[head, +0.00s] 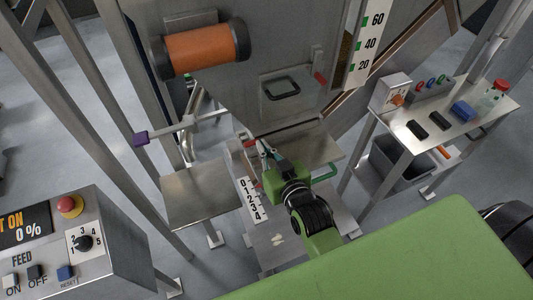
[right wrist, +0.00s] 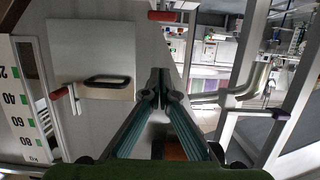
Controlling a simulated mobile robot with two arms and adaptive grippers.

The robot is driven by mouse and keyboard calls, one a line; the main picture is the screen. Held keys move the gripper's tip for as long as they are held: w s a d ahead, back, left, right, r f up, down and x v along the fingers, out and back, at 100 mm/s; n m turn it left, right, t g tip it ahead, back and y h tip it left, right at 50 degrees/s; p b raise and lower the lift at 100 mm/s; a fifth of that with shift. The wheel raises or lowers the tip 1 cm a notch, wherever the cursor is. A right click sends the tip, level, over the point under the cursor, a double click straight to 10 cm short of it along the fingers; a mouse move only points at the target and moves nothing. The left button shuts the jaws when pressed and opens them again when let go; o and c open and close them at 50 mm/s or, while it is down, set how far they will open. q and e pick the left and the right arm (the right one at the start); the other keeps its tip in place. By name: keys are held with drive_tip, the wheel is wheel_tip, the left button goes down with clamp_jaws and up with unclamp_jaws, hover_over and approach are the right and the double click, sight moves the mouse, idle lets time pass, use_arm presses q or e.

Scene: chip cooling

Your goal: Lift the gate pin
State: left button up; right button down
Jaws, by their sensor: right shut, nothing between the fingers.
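My right gripper (head: 265,151) is shut and empty, in front of the steel machine and over the edge of its sloping chute plate (head: 308,143). Its closed fingers (right wrist: 160,88) point at the machine face in the right wrist view. Two red-ended parts show: one (head: 320,78) beside the panel with a black handle (head: 282,88), and a smaller one (head: 249,143) left of the gripper. They also appear in the right wrist view, beside the panel (right wrist: 60,92) and at the top (right wrist: 163,15). I cannot tell which is the gate pin. My gripper touches neither. My left gripper is not in view.
An orange roller (head: 203,48) sits above left, with a purple-ended lever (head: 141,138) below it. A steel shelf (head: 205,192) and control box (head: 75,245) stand left. A side table (head: 440,140) with small items stands right. A green-handled part (head: 326,173) is close to my gripper.

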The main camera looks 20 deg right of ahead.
drive_tip(key=s, duration=0.2)
drive_tip(key=n+g+y+b, duration=0.1)
drive_tip(key=n+b, duration=1.2)
drive_tip(key=n, duration=1.5)
approach(252, 148)
wheel_tip(252, 148, up, 2)
drive_tip(key=s+a, duration=0.2)
drive_tip(key=d+n+b, duration=0.1)
drive_tip(key=n, duration=0.1)
drive_tip(key=f+n, duration=0.1)
drive_tip(key=n, duration=0.1)
drive_tip(key=d+n+b, duration=0.1)
drive_tip(key=n, duration=0.1)
drive_tip(key=shift+s+d+f+h+b, duration=0.1)
drive_tip(key=shift+d+f+h+b, duration=0.2)
drive_tip(key=shift+d+h, duration=0.1)
drive_tip(key=shift+d+n, duration=0.3)
drive_tip(key=shift+n, duration=0.7)
drive_tip(key=x, duration=0.9)
drive_tip(key=shift+w+f, duration=0.2)
drive_tip(key=shift+w, duration=0.15)
drive_tip(key=shift+d+r+p, duration=0.1)
drive_tip(key=shift+p, duration=0.25)
